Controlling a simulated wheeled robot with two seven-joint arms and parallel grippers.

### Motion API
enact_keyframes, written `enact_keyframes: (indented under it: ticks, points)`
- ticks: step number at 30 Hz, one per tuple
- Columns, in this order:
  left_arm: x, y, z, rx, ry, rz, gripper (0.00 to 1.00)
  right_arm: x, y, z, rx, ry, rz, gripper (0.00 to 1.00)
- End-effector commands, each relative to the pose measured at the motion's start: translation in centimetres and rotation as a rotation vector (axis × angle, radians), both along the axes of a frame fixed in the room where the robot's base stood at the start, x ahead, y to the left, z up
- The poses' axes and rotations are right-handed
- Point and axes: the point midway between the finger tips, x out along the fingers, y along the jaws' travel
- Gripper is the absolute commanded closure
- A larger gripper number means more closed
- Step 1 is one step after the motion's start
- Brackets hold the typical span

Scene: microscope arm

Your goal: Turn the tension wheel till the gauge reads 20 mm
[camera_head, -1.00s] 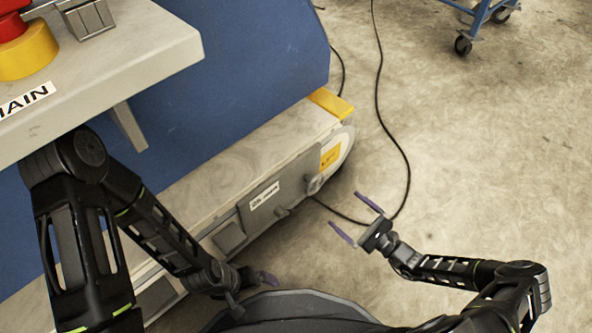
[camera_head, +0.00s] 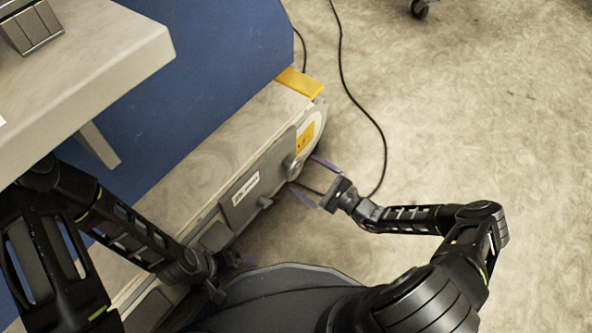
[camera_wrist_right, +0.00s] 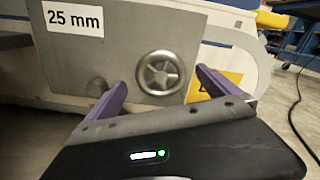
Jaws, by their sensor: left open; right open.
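The tension wheel (camera_wrist_right: 161,73) is a small grey spoked handwheel on a grey panel, near the middle of the right wrist view. In the head view the wheel (camera_head: 291,167) is small, on the machine's lower side. A white plate (camera_wrist_right: 73,19) left of it reads "25 mm"; this plate (camera_head: 245,188) is too small to read in the head view. My right gripper (camera_head: 314,180) is open, its purple fingers pointing at the wheel. In the wrist view they lie to either side of it, apparently short of it. My left gripper (camera_head: 236,260) is open, partly hidden, low by the machine.
A yellow warning label (camera_head: 305,137) is beside the wheel, and a yellow block (camera_head: 300,83) tops the machine's end. A black cable (camera_head: 365,112) runs over the floor. A grey shelf (camera_head: 90,60) overhangs at upper left.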

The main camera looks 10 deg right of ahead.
Motion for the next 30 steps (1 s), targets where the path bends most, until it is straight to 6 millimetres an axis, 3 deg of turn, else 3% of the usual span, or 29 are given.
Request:
enact_keyframes:
  ticks: [9,19,30]
  points:
    - [0.3,0.1,-1.5,-0.003,-0.002,0.002,0.0,3.3,2.8,-0.2,0.0,0.0,0.001,0.0]
    - [0.3,0.1,-1.4,-0.003,-0.002,0.002,0.0,3.6,3.0,0.0,0.0,0.0,0.0,0.0]
    - [0.3,0.1,-1.4,-0.003,-0.002,0.002,0.0,3.6,3.0,0.0,0.0,0.0,0.0,0.3]
